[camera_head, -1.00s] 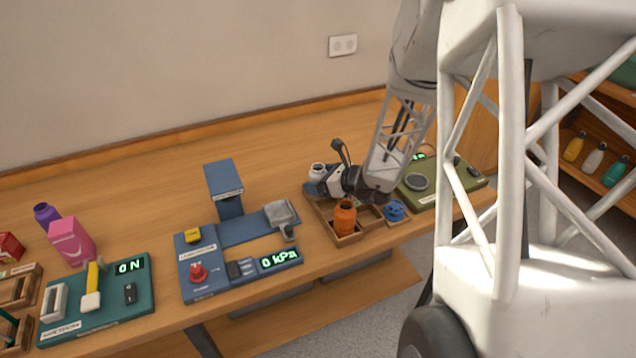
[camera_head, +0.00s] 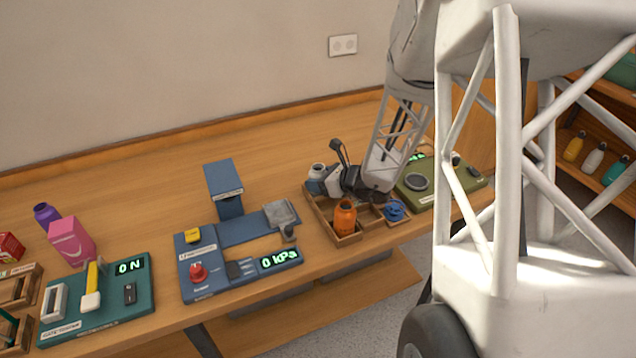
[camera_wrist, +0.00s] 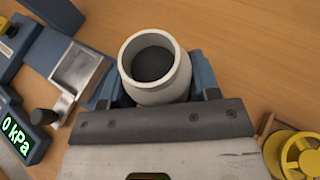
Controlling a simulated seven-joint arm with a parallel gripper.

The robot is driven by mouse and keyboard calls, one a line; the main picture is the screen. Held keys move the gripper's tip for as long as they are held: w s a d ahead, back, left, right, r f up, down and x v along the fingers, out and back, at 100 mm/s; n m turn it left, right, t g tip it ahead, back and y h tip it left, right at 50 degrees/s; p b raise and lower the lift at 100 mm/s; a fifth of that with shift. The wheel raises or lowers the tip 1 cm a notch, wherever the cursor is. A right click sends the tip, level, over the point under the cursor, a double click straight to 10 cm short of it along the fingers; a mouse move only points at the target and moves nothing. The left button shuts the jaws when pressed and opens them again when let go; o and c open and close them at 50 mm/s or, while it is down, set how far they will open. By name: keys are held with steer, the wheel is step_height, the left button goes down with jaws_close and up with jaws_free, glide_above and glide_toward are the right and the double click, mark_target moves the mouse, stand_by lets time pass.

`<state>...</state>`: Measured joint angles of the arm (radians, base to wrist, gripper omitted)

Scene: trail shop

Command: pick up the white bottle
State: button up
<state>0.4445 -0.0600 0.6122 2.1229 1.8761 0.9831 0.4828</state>
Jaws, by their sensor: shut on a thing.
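The white bottle (camera_head: 317,170) has a round open neck with a dark inside. It is at the back left corner of the wooden tray in the head view, and its neck faces the camera in the wrist view (camera_wrist: 157,75). My gripper (camera_head: 318,183) is shut on it, with one blue finger on each side of the bottle in the wrist view (camera_wrist: 152,88). The bottle's lower part is hidden by the gripper, and I cannot tell whether its base is clear of the tray.
A blue pressure station (camera_head: 215,275) reading 0 kPa is to the left, a green station (camera_head: 455,190) to the right. The table behind is clear.

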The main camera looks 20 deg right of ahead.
steer(key=shift+c, duration=0.9)
steer(key=shift+r, duration=0.15)
steer(key=shift+r, duration=4.85)
